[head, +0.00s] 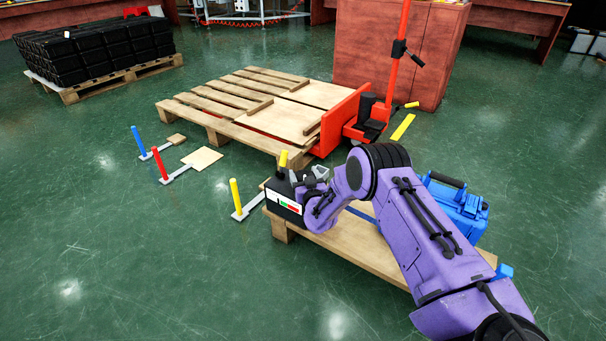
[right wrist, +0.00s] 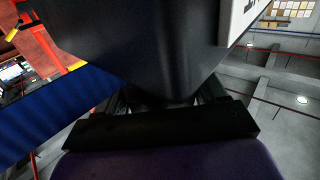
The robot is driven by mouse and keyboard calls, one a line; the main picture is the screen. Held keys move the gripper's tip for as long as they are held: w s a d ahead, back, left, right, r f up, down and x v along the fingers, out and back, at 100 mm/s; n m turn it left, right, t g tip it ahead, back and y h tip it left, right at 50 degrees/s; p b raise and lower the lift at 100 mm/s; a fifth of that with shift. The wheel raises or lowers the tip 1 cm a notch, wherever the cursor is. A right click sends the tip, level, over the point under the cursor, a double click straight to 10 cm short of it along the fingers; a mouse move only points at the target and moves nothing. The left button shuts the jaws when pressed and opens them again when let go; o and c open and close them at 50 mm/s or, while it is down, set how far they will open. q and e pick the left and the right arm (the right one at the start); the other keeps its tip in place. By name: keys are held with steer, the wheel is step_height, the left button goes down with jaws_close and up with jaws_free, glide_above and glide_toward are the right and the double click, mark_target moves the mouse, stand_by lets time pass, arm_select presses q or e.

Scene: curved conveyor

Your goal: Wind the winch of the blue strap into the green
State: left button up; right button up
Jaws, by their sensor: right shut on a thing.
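The winch is a black box (head: 284,203) on the left end of a low wooden platform (head: 352,236). Its front has a white label (head: 288,206) with a red and a green field; the pointer is too small to read. A yellow-topped handle (head: 283,160) stands up from it. The blue strap (head: 360,211) runs right from the winch along the platform, partly behind my arm; it also shows in the right wrist view (right wrist: 50,115). My right gripper (head: 312,186) is shut on a part of the winch, with the grip itself mostly hidden. My left gripper is out of view.
Behind are a pallet (head: 225,113) and a red pallet jack (head: 368,118). Blue, red and yellow posts (head: 236,195) stand on the floor at left. The front floor is clear.

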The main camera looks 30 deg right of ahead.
steer(key=m+g+h, duration=0.2)
steer(key=h, duration=0.2)
steer(key=shift+f+m, duration=0.15)
steer(key=shift+m, duration=0.25)
steer(key=shift+m+g+h+b, duration=0.5)
steer(key=shift+m+g+h, duration=0.25)
steer(key=shift+h, duration=0.25)
steer(key=shift+s+d+m+g+h+b, duration=0.15)
steer(key=shift+m+g+h+b, duration=0.45)
steer(key=shift+m+g+h, duration=0.5)
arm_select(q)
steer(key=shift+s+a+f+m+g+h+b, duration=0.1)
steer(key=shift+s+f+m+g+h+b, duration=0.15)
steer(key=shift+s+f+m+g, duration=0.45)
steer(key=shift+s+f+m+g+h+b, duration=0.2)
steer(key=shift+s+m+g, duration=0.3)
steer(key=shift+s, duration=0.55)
arm_select(e)
steer(key=shift+s+d+m+g+h, duration=0.1)
steer(key=shift+m+g+h, duration=0.55)
steer(key=shift+g, duration=0.2)
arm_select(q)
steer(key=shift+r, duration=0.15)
arm_select(e)
steer(key=o, duration=1)
steer(key=shift+c, duration=0.2)
